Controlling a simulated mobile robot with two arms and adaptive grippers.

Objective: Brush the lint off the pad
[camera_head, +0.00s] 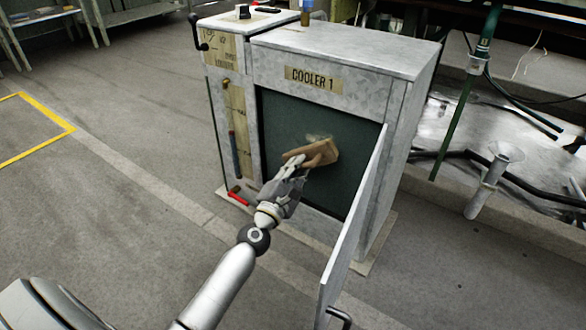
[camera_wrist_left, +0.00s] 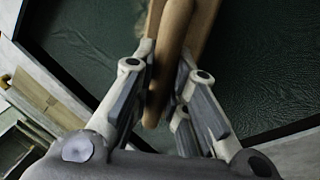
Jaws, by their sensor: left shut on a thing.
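The dark green pad (camera_head: 285,115) fills the open front of the cabinet marked COOLER 1. A small pale patch, which looks like lint (camera_head: 318,137), shows on it just above the brush. My left gripper (camera_head: 294,166) is shut on the tan wooden brush (camera_head: 322,153) and holds it at the pad's face; whether it touches cannot be told. In the left wrist view the brush's handle (camera_wrist_left: 176,40) stands between the two fingers, with the rippled pad (camera_wrist_left: 90,45) behind it. The bristles are hidden. My right gripper is not in view.
The cabinet's door (camera_head: 352,225) stands open at the right of the pad, close to my arm's side. A red-handled tool (camera_head: 238,198) lies at the cabinet's lower left. Pipes and a basin (camera_head: 465,125) are on the right. The floor at left is clear.

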